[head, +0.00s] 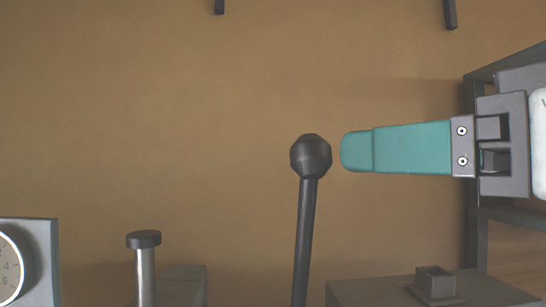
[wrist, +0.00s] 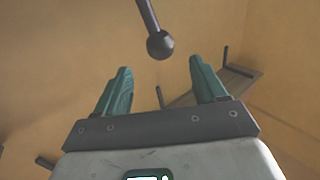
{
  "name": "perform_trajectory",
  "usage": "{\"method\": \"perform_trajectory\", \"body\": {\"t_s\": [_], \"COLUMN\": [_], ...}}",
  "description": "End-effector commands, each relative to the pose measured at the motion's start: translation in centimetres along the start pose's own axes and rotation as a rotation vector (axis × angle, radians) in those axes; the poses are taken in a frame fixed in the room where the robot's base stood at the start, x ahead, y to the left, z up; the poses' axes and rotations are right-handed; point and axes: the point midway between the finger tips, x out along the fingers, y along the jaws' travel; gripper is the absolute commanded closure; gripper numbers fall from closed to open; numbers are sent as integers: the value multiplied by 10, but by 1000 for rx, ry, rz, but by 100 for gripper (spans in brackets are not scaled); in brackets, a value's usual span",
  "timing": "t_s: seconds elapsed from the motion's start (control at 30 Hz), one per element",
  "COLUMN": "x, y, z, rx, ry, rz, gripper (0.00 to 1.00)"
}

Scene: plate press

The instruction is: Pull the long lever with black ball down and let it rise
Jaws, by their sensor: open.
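The long lever (head: 304,240) stands nearly upright in the head view, with a black ball (head: 311,156) on its top end. My gripper (head: 345,151) comes in from the right with its teal fingers pointing left at the ball, and a small gap shows between them in the picture. In the wrist view the black ball (wrist: 160,45) hangs beyond and between the two open teal fingers (wrist: 160,70), with the lever rod (wrist: 147,12) running up out of the frame. The fingers hold nothing. The lever's lower end is out of view.
A round dial gauge (head: 12,268) stands at the lower left. Beside it is a metal post with a dark cap (head: 143,239). A grey block with a small square socket (head: 435,282) lies at the lower right. The space above and left of the ball is clear.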

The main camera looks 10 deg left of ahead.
Motion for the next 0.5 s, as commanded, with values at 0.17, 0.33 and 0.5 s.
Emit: {"method": "perform_trajectory", "body": {"t_s": [0.17, 0.33, 0.5], "x": [15, 44, 75], "y": [-1, -1, -1], "z": [0, -1, -1], "rx": [1, 2, 2], "ry": [-3, -4, -4], "rz": [-3, -4, -3], "gripper": [29, 29, 29]}}
